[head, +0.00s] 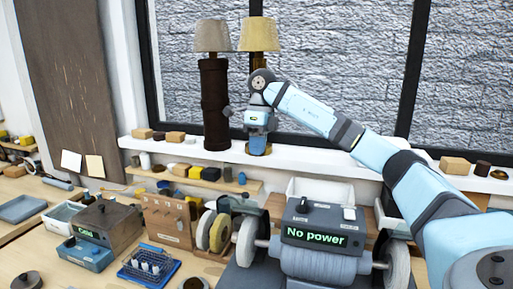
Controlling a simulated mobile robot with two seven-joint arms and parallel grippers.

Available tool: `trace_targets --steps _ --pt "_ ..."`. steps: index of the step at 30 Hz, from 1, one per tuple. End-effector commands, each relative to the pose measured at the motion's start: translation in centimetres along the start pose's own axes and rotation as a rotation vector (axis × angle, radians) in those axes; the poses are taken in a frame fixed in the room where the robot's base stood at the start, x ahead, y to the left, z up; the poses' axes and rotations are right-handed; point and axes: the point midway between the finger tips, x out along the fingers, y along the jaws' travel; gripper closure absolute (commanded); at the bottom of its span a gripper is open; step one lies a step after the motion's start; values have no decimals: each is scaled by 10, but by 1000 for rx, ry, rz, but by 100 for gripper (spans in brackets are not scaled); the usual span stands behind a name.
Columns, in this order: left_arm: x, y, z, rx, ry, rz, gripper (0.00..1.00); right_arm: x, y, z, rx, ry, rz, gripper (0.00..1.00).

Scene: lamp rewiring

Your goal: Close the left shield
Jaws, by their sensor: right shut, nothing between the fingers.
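The bench grinder (318,263) stands at the front, with a box on it reading "No power" in green. Its left wheel (246,242) is pale. A dark part that looks like the left shield (240,203) sits above and behind this wheel; I cannot tell how far open it is. The right wheel (398,265) is partly hidden by my right arm. My right gripper (257,140) is shut and empty, pointing down near the window sill in front of the gold lamp, above and well apart from the left shield. My left gripper is not in view.
A dark lamp (214,100) and a gold lamp (259,37) stand on the white sill (185,149). Left of the grinder are yellow and white discs (219,232), a wooden tool rack (167,219), a blue tray of pegs (148,267) and a boxed device (104,226).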

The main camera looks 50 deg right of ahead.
Motion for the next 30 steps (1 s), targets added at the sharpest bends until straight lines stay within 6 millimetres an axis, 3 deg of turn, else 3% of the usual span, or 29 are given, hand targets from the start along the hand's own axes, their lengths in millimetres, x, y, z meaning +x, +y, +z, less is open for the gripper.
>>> trace_targets --steps 3,10,18,30 --pt "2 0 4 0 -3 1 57 26 0 0 0 5 2 100" --pt "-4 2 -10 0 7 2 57 71 1 -1 0 5 2 100" --pt "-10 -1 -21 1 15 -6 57 89 28 1 -1 2 0 100" --pt "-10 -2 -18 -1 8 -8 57 93 32 1 0 1 0 100"
